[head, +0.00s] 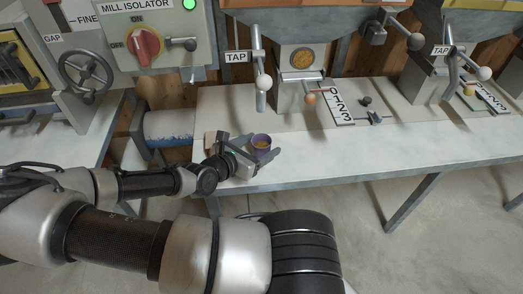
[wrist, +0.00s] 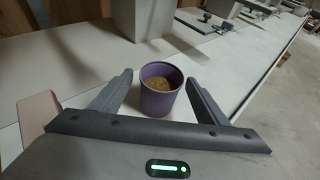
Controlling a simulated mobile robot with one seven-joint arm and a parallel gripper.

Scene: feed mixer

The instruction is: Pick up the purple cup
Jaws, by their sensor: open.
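The purple cup (head: 261,141) stands upright on the pale bench top near its front edge. Grainy brown feed shows inside it in the wrist view (wrist: 160,99). My gripper (head: 268,152) is open and low over the bench at the cup. In the wrist view the two fingers of my gripper (wrist: 158,95) lie to the left and right of the cup, with a gap visible on each side. The cup's lower front is close to the palm edge.
The bench top (head: 420,143) is clear to the right. Behind stand tap levers (head: 263,82), a numbered scale (head: 338,103) and small dark pieces (head: 375,117). A pinkish block (wrist: 37,112) is left of my gripper. A mill isolator panel (head: 150,45) is at the upper left.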

